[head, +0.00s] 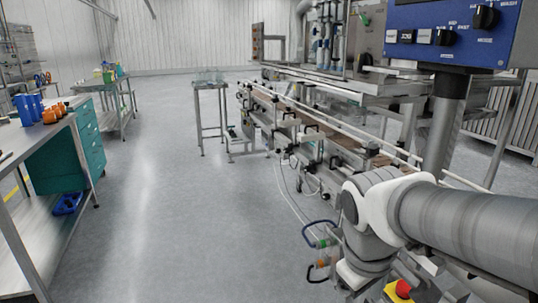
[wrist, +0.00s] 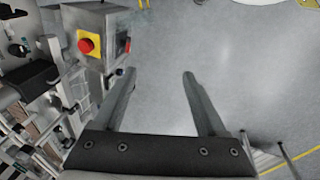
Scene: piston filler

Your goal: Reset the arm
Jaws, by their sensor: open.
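My gripper (wrist: 158,72) shows in the wrist view with its two fingers apart and nothing between them. Grey floor lies beyond the fingers. My arm reaches in from the right in the head view, bent beside the filling machine, and its gripper end is not clearly visible there. A red emergency button (wrist: 86,45) on a yellow plate sits on a grey box to the left of the fingers in the wrist view. A red button (head: 402,289) on yellow also shows below my arm in the head view.
The conveyor (head: 310,122) runs along the right, with a blue control panel (head: 455,32) above. A workbench (head: 30,140) with blue and orange items and teal drawers (head: 88,140) stands at left. A small table (head: 210,88) stands farther back. The floor (head: 190,200) between is clear.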

